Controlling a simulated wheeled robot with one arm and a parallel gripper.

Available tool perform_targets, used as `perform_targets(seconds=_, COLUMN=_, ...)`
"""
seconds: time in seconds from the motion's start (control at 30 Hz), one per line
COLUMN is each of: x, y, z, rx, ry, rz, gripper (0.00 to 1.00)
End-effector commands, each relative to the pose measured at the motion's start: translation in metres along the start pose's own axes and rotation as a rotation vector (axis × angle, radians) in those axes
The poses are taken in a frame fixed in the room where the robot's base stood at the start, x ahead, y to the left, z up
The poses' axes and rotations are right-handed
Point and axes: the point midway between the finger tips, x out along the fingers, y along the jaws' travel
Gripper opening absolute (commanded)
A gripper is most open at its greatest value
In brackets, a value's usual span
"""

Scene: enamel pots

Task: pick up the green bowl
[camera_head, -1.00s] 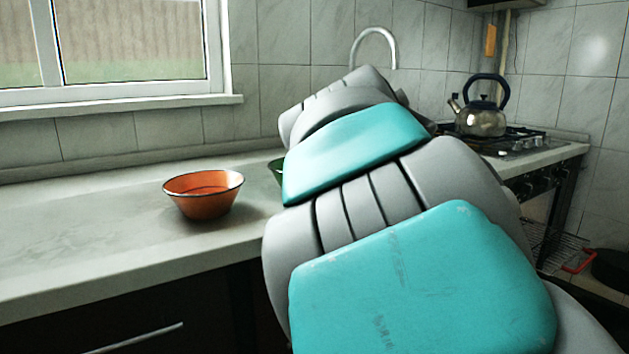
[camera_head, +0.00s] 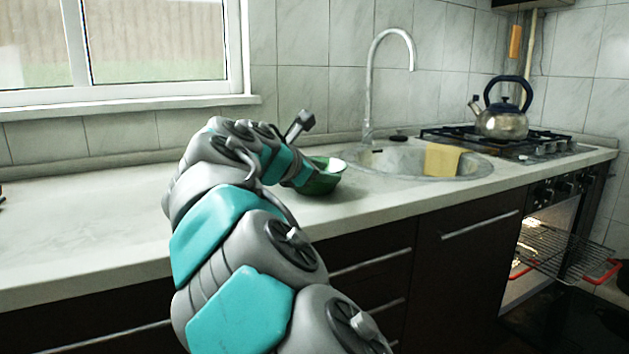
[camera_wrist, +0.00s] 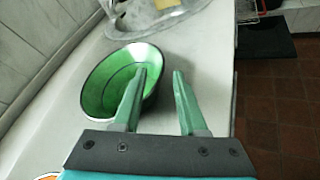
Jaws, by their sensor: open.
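The green bowl (camera_head: 322,184) stands upright on the counter left of the sink, partly hidden by my arm. In the wrist view the green bowl (camera_wrist: 98,88) is open side up, with a dark rim, and looks empty. My gripper (camera_wrist: 159,71) is open, with nothing held. Its left finger overlaps the inside of the bowl and its right finger appears outside the bowl's right edge. The near right rim shows between the fingers. I cannot tell whether either finger touches the bowl.
The sink (camera_head: 400,162) with a tall faucet (camera_head: 368,90) and yellow cloth (camera_head: 441,160) lies right of the bowl. A kettle (camera_head: 502,120) stands on the stove (camera_head: 520,146). An orange edge (camera_wrist: 46,177) shows at the wrist view's lower left. The left counter (camera_head: 80,225) is mostly clear.

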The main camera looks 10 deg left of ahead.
Motion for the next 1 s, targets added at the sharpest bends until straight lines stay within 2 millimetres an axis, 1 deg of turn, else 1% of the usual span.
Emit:
perform_targets(seconds=0.03, x=0.008, y=-0.001, z=-0.001, rx=0.000, ry=0.001, rz=-0.005, gripper=0.42)
perform_targets(seconds=0.1, x=0.019, y=-0.001, z=-0.003, rx=0.000, ry=0.002, rz=-0.005, gripper=0.42)
perform_targets(seconds=0.23, x=0.037, y=0.000, z=-0.004, rx=0.000, ry=0.002, rz=-0.003, gripper=0.42)
perform_targets(seconds=0.33, x=0.042, y=0.000, z=-0.004, rx=0.001, ry=0.001, rz=-0.001, gripper=0.42)
perform_targets(seconds=0.5, x=0.041, y=0.000, z=-0.004, rx=0.001, ry=0.001, rz=-0.001, gripper=0.42)
perform_targets(seconds=0.87, x=0.041, y=0.000, z=-0.004, rx=0.001, ry=0.001, rz=-0.001, gripper=0.01)
perform_targets(seconds=1.0, x=0.041, y=0.000, z=-0.004, rx=0.001, ry=0.001, rz=-0.001, gripper=0.00)
